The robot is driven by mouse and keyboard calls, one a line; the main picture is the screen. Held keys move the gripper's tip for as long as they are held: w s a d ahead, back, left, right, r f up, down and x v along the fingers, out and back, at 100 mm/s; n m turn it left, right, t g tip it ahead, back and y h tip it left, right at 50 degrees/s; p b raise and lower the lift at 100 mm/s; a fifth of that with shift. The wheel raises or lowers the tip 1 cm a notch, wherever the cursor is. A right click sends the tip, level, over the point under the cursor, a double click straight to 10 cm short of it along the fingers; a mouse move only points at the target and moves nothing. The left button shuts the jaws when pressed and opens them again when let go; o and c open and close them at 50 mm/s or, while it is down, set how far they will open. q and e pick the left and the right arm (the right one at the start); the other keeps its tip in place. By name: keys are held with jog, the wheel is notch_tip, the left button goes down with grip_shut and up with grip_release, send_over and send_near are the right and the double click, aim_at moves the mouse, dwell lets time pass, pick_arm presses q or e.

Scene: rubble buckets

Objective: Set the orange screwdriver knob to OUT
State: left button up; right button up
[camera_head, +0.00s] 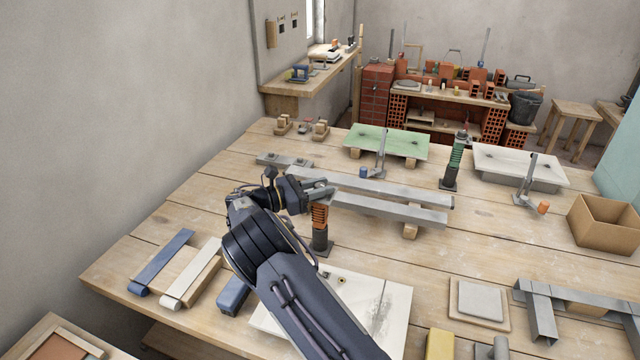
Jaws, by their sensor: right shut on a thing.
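The orange screwdriver (320,216) stands upright on a dark square base near the middle of the workbench, with ribbed orange sides. My right gripper (322,193) is at its top end, shut on the knob there. The fingers cover the knob, so its setting and any OUT mark cannot be read. My right arm reaches in from the bottom of the picture. My left gripper is not in view.
A similar green ribbed tool (456,155) stands to the right on the workbench (470,240). Long grey metal bars (385,207) lie just right of the gripper. A white board (385,305) lies in front. A cardboard box (600,222) stands at the right edge.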

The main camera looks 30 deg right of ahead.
jog(key=shift+m+g, duration=0.4)
jog(key=shift+g, duration=0.3)
jog(key=o, duration=0.9)
jog(key=shift+o, duration=0.2)
jog(key=shift+a, duration=0.1)
jog(key=w+a+b, duration=0.1)
jog(key=a, duration=0.6)
jog(key=shift+w+a, duration=0.2)
jog(key=shift+a, duration=0.05)
